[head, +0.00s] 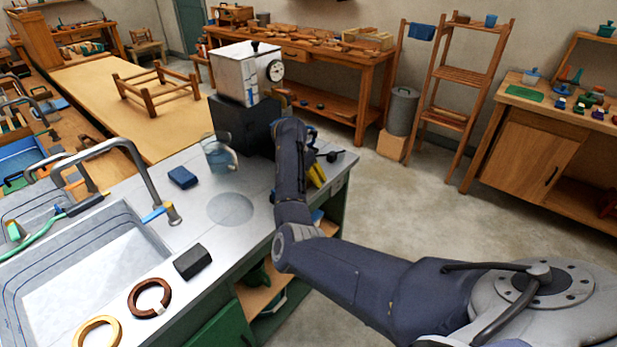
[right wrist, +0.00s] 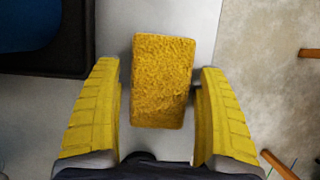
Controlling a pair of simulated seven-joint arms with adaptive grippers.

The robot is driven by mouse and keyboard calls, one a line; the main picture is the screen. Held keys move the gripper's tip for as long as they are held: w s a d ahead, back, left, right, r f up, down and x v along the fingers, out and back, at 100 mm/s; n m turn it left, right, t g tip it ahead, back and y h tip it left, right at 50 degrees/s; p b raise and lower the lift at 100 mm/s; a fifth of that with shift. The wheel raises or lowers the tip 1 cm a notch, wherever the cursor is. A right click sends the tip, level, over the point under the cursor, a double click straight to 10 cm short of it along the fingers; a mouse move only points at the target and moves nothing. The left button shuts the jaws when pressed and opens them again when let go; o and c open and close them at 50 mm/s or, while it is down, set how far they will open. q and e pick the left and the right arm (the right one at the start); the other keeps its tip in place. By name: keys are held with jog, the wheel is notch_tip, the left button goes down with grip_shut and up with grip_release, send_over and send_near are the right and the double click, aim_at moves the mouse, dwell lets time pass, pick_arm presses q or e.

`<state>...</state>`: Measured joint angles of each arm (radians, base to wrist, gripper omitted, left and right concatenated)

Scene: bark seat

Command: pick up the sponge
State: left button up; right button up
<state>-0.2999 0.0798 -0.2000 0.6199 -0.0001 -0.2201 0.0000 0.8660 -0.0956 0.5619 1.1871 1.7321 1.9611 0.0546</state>
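The sponge (right wrist: 162,80) is a yellow, rough-textured rectangular block lying on the grey counter top in the right wrist view. My right gripper (right wrist: 160,72) is open, with one yellow finger on each side of the sponge. A gap shows on the left side; the right finger is very close, and I cannot tell whether it touches. In the head view my right gripper (head: 317,173) is at the counter's far right end, partly behind my right arm. I cannot make out the sponge there. My left gripper is not in view.
A dark box (head: 240,125) with a white dial unit (head: 243,75) stands just left of my right gripper. A glass jug (head: 218,155), a blue block (head: 183,177) and a black block (head: 191,262) are on the counter (head: 260,215). The sink (head: 90,275) is at left.

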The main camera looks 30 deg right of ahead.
jog(key=c, duration=0.8)
jog(key=shift+c, duration=0.2)
